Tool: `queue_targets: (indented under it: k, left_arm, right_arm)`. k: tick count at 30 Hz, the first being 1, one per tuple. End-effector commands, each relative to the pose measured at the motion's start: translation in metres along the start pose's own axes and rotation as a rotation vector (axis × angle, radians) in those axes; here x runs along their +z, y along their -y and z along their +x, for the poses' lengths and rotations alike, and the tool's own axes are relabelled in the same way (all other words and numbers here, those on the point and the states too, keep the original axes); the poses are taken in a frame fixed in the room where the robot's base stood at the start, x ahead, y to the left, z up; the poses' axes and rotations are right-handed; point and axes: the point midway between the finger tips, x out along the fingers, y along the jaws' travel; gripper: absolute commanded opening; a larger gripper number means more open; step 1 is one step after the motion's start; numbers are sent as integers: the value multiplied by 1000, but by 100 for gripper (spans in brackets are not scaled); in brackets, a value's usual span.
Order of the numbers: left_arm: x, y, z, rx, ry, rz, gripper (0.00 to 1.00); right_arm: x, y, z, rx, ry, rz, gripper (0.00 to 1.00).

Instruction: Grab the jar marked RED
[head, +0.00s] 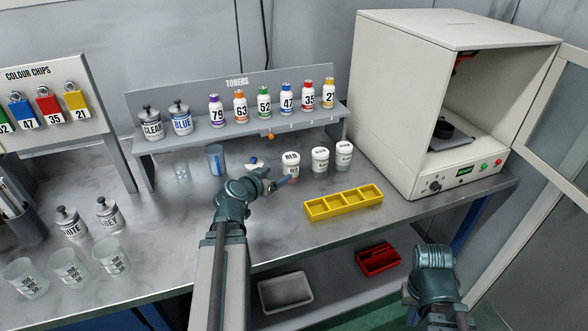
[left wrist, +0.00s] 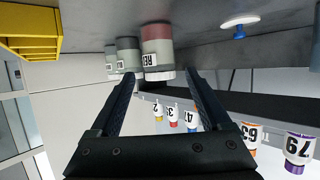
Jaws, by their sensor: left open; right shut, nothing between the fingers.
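The jar marked RED (head: 291,162) stands upright on the grey bench, with a white lid and a reddish lower part. It also shows upside down in the left wrist view (left wrist: 157,48), beyond the fingertips. My left gripper (head: 272,181) is open and empty, just left of the jar in the head view. In the left wrist view its two fingers (left wrist: 158,80) point at the jar, which lies roughly in line with the gap between them. I cannot tell whether they touch it. My right arm shows at the lower right of the head view, but its fingers are not visible.
Two similar white-lidded jars (head: 320,159) (head: 343,155) stand close to the right of the RED jar. A yellow divided tray (head: 344,203) lies in front. The toner shelf (head: 240,129) is behind. A white cabinet (head: 391,110) stands right. A blue-and-white small item (left wrist: 239,24) lies nearby.

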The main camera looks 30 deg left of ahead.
Motion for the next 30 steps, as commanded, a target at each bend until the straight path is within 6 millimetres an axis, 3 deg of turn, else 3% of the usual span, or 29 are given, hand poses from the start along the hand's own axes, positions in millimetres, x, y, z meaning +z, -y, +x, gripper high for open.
queue_targets:
  k: [5,16,26,30]
  left_arm:
    - [1,0,13,3,2,0,81]
    - [2,0,79,5,3,1,81]
    - [-1,-2,90,4,3,0,81]
    - [-3,-2,105,5,3,0,81]
  right_arm:
    - [0,0,5,0,0,0,0]
    - [-2,3,31,0,0,0,0]
    - [-2,3,33,0,0,0,0]
    - [-2,4,36,0,0,0,0]
